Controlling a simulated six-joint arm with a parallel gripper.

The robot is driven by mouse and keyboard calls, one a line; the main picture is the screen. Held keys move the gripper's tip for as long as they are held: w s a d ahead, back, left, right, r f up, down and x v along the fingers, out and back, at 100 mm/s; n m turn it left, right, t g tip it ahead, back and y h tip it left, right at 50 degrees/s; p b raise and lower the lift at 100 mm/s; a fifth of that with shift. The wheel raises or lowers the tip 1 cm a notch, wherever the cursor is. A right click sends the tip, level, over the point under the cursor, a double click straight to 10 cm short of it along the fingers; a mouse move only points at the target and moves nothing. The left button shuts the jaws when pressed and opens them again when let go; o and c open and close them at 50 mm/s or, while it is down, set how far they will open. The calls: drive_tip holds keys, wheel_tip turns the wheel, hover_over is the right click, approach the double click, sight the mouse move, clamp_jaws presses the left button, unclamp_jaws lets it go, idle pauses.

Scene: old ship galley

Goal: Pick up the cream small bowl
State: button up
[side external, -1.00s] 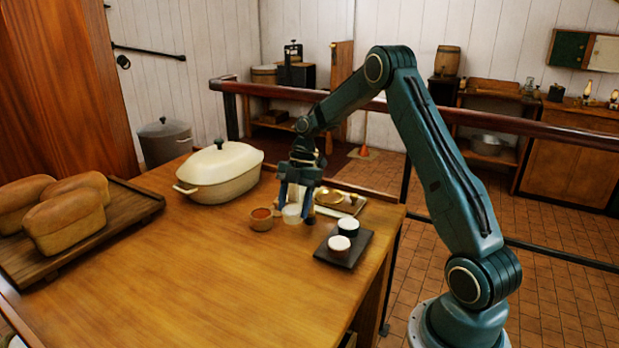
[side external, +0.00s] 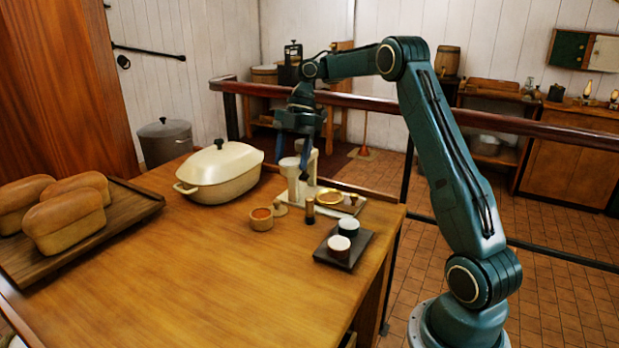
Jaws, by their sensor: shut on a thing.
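The cream small bowl (side external: 299,145) is a small pale patch between the fingers of my gripper (side external: 294,150), largely hidden by them. My gripper points down and is shut on it.
The front is clear.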

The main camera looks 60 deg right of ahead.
drive_tip(key=shift+r, duration=0.4)
idle(0.5)
drive_tip(key=shift+d+r, duration=0.1)
